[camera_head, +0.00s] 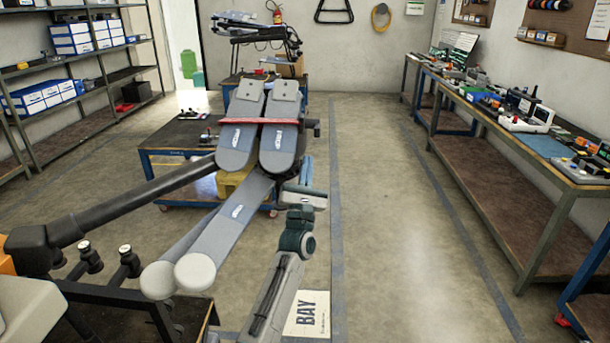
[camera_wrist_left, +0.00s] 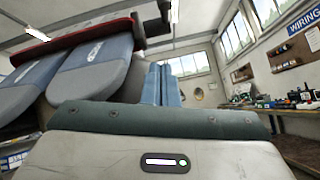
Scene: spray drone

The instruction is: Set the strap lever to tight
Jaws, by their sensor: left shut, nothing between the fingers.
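A red strap bar (camera_head: 259,122) lies across the grey-blue folded arms (camera_head: 236,145) of the drone. A small dark part (camera_head: 316,128), apparently the strap lever, stands at the bar's right end. Its exact setting cannot be told. In the left wrist view the red bar (camera_wrist_left: 75,42) crosses the upper left, with the dark lever part (camera_wrist_left: 152,22) at its end. My left gripper (camera_head: 306,166) is shut and empty, below and nearer than the lever, apart from it. Its blue fingers (camera_wrist_left: 160,85) are together in the wrist view. My right gripper is not in view.
A blue-framed cart (camera_head: 180,152) stands under the folded arms. A dark drone boom (camera_head: 130,203) reaches left. A long workbench (camera_head: 510,135) lines the right wall and shelves (camera_head: 90,75) the left. The floor (camera_head: 400,200) between cart and bench is clear.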

